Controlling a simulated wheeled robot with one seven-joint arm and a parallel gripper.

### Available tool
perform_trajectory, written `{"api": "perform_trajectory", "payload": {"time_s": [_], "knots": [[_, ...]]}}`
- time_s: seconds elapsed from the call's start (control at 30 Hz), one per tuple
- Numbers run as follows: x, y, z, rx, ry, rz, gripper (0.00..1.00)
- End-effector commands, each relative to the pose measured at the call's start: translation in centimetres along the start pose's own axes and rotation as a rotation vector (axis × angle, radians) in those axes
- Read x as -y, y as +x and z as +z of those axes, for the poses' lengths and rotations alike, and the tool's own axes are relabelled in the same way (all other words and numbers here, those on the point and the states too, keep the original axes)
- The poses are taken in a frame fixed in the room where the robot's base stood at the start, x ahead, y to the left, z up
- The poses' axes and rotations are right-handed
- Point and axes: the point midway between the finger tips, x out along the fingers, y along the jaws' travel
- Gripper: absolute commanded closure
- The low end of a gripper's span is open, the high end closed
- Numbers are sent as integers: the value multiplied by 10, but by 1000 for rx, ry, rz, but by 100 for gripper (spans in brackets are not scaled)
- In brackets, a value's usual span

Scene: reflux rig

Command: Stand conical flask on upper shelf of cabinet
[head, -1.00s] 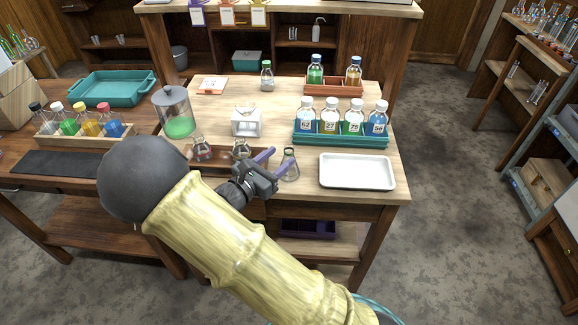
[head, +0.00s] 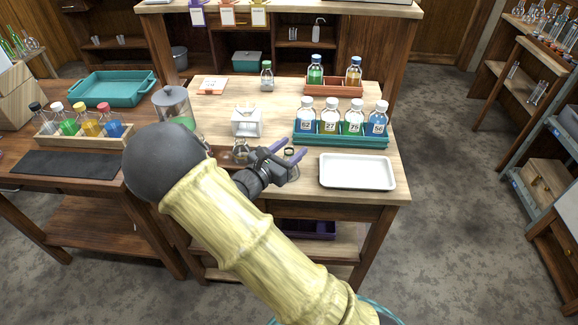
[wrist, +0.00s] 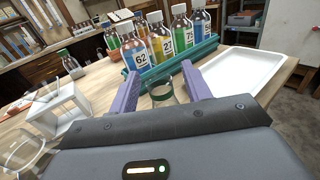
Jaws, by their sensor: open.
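A clear conical flask with a dark green band at its neck (wrist: 161,92) stands on the wooden bench. In the head view, its top (head: 289,152) shows between the finger ends and its lower part is hidden by my gripper (head: 284,151). In the wrist view, my open gripper (wrist: 160,76) has its two purple fingers on either side of the flask neck. I cannot tell whether either finger touches the glass. A wooden cabinet with open shelves (head: 222,38) stands behind the bench; I cannot tell whether it is the task's cabinet.
Another clear flask (head: 241,150) stands left of my gripper. A white tray (head: 357,187) lies to the right. A teal rack (head: 340,141) of numbered bottles stands just behind. A white stand (head: 247,121) and a jar (head: 174,103) are at left.

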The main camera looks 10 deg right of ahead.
Motion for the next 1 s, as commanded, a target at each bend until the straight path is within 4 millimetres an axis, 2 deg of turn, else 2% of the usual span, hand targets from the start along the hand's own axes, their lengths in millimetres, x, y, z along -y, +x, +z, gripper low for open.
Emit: {"api": "perform_trajectory", "payload": {"time_s": [0.3, 0.37, 0.57, 0.87, 1.0], "knots": [[0, 0, 0, 0, 0, 0, 52], [0, 0, 0, 0, 0, 0, 62], [0, 0, 0, 0, 0, 0, 100], [0, 0, 1, 0, 1, 0, 100], [0, -1, 12, 0, 4, 0, 100]]}}
